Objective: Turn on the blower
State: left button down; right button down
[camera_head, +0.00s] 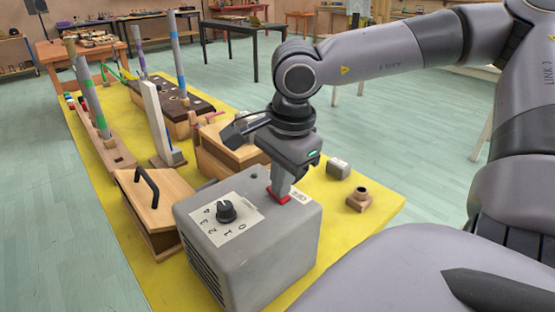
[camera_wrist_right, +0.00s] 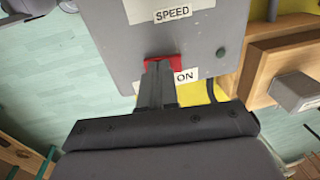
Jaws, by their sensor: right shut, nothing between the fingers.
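The blower (camera_head: 258,250) is a grey box at the front of the yellow-topped table. Its top has a black dial (camera_head: 226,211) on a white plate numbered from 0 up, and a red switch (camera_head: 279,197) beside a white label. My right gripper (camera_head: 280,194) points down, shut and empty, with its fingertips at the red switch. In the right wrist view the shut fingers (camera_wrist_right: 158,70) overlap the red switch (camera_wrist_right: 163,63), next to an "ON" label (camera_wrist_right: 186,76); whether they press it I cannot tell. The switch is partly hidden by the fingers. My left gripper is not in view.
A wooden box with a black handle (camera_head: 155,200) stands left of the blower. Behind are another wooden box (camera_head: 225,150), a white upright panel (camera_head: 157,120) and several coloured tubes. A small grey block (camera_head: 339,168) and a wooden piece (camera_head: 359,200) lie to the right.

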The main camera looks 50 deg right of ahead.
aim_at(285, 198)
jog(key=shift+r, duration=0.3)
jog(key=r+p, duration=0.1)
jog(key=r, duration=0.1)
jog(key=r+p, duration=0.2)
jog(key=shift+s, duration=0.4)
notch_tip(285, 198, up, 9)
jog(key=s, duration=0.2)
jog(key=shift+a, duration=0.15)
jog(key=shift+r, duration=0.1)
